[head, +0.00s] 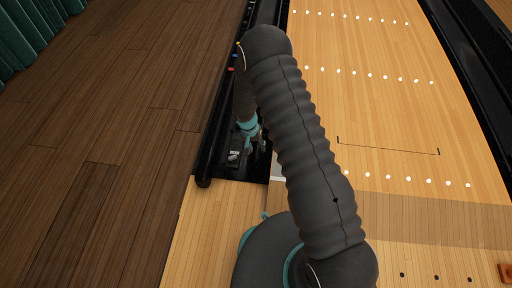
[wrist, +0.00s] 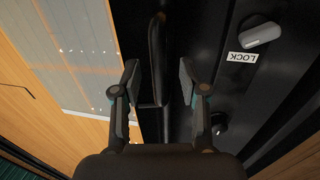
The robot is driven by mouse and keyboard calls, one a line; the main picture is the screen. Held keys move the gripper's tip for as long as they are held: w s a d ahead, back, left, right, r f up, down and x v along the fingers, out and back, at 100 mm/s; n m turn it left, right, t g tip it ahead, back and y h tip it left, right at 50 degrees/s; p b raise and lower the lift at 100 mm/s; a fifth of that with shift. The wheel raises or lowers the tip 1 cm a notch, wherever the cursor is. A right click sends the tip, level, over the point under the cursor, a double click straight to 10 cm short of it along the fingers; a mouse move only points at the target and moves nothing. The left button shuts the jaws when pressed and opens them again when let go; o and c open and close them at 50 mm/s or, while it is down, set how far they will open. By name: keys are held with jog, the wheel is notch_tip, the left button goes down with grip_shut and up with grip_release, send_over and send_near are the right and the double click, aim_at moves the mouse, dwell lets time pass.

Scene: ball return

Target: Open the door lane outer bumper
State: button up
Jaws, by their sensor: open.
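A long black bumper assembly (head: 225,125) runs along the left edge of the lane in the head view. My gripper (head: 255,146) points down over its near end, partly hidden by my arm. In the wrist view my gripper (wrist: 158,78) is open. A dark upright bar (wrist: 157,50), part of the black assembly, shows between the two fingers; I cannot tell whether either finger touches it. To the right, a white LOCK label (wrist: 242,57) appears upside down beside a light grey knob (wrist: 261,35).
The pale lane (head: 380,115) with white dots lies to the right of the assembly. Dark wooden floor (head: 110,120) is clear to the left. Small coloured knobs (head: 231,69) sit farther along the assembly. A green curtain (head: 30,30) hangs at the far left.

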grip_shut()
